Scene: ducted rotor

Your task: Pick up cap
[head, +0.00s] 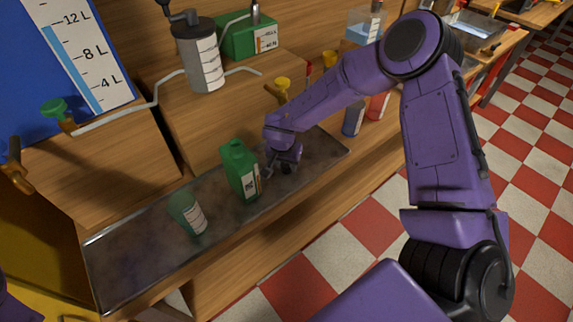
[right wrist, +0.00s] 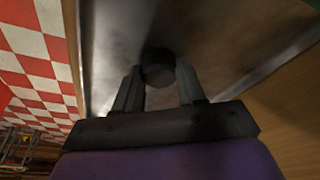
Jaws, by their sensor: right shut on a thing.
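My right gripper (head: 279,168) is low over the metal tray (head: 130,262), just right of the green bottle (head: 239,170). In the right wrist view the right gripper (right wrist: 158,80) is shut on a small dark round cap (right wrist: 158,66), which sits between the two fingertips. In the head view the cap is too small and dark to tell apart from the fingers. The green bottle stands upright with a label on its front. My left gripper is not in view.
A translucent green cup (head: 187,214) with a label stands on the tray left of the bottle. Wooden blocks behind carry a grey graduated cylinder (head: 203,62) with pipes and a green box (head: 248,38). Several small containers stand beyond my right forearm. The tray's left part is clear.

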